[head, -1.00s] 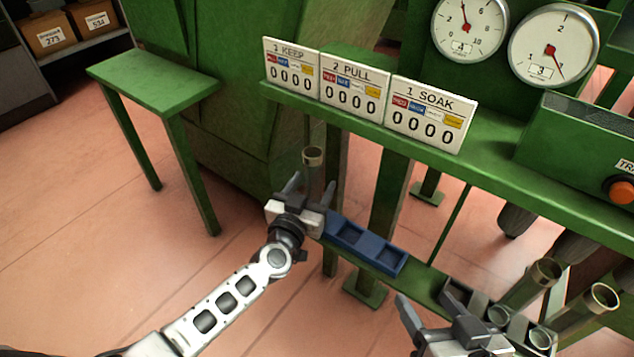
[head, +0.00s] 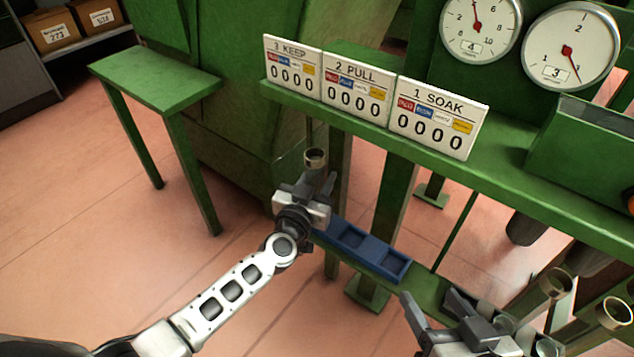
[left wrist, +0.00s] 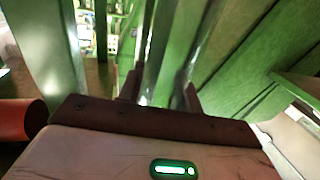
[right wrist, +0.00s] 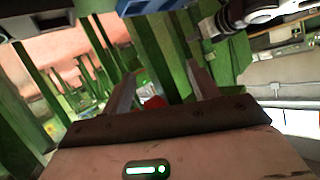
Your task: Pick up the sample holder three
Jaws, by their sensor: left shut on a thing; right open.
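A grey tubular sample holder (head: 316,158) with a brass-coloured rim stands upright at the left end of the blue tray. I cannot read a number on it. My left gripper (head: 317,181) is shut on this holder below its rim and hides its lower part. In the left wrist view a shiny upright shape (left wrist: 168,55) shows between the fingers. My right gripper (head: 429,297) is open and empty at the lower right, apart from the other holders. Two more holders, one nearer the middle (head: 553,286) and one farther right (head: 610,315), lean at the right.
The blue tray (head: 399,267) shows two empty square pockets on a narrow green ledge. Counter signs reading KEEP (head: 291,66), PULL (head: 356,88) and SOAK (head: 437,118) line the green shelf above. Dial gauges (head: 570,48) and a green side table (head: 155,77) stand around.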

